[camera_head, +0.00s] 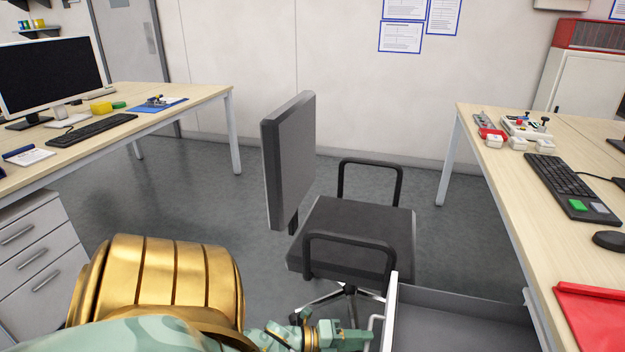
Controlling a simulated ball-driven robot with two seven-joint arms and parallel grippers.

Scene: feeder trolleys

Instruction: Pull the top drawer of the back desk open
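A grey drawer (465,322) stands pulled out from under the right-hand desk (520,205), at the bottom of the view. Its pale front panel (390,312) faces left, with a light bar handle (372,322) on it. My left gripper (362,340) is at this handle, its fingertips overlapping the handle's lower part in the picture. I cannot tell whether the fingers are closed around it. The lower end of the front is cut off by the frame edge. My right gripper is not in view.
An office chair (355,235) stands just beyond the drawer. A left-hand desk (190,95) has a pedestal with several shut drawers (40,260). A keyboard (570,185) and red folder (595,312) lie on the right desk.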

